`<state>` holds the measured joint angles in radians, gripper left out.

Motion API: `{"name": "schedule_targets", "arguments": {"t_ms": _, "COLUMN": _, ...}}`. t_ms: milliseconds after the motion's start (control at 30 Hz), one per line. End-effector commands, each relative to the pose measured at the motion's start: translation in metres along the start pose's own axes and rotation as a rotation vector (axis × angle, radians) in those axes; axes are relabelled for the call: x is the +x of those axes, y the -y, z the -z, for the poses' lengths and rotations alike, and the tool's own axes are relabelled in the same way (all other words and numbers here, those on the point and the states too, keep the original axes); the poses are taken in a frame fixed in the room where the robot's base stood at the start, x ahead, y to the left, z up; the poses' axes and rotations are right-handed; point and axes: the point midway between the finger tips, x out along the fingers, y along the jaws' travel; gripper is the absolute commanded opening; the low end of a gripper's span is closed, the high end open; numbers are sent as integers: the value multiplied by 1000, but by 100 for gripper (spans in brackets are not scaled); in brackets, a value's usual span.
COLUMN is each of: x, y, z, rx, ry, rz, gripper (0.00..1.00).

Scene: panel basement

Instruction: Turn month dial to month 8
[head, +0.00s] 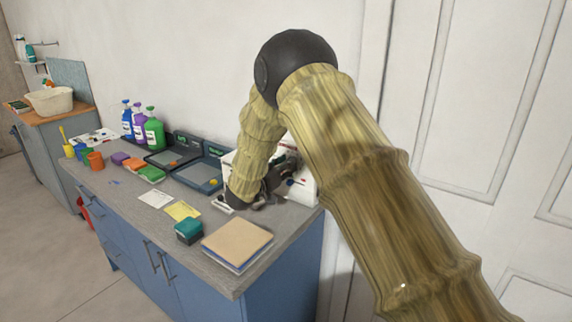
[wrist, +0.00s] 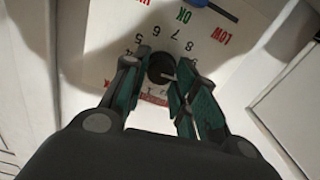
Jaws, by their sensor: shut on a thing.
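The month dial (wrist: 160,68) is a small round black knob on a white panel (wrist: 95,25) in the wrist view. Black numbers, including 5, 6, 7, 8 and 9, run in an arc around its far side. A small pale mark shows on the knob's right side, but I cannot tell exactly which number it points to. My gripper (wrist: 162,62) has its teal-padded fingers on both sides of the knob, shut on it. The fingers hide some of the numbers. In the head view my gripper (head: 268,186) is at the white panel unit (head: 305,184), and the dial is hidden.
Red and green LOW and OK lettering and a blue piece (wrist: 218,8) lie beyond the dial. The counter (head: 130,190) holds several bottles, dark trays (head: 200,174), a teal box (head: 188,231) and a tan book (head: 237,243). A white door (head: 470,100) stands to the right.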

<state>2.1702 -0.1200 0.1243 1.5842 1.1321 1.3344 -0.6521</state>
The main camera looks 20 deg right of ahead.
Motion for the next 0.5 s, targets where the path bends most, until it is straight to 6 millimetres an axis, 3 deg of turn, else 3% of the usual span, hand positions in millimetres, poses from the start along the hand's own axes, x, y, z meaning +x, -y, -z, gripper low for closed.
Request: {"name": "schedule_targets", "arguments": {"t_ms": 500, "x": 0, "y": 2, "z": 4, "rx": -460, "ry": -2, "rz": 1, "gripper": 4}}
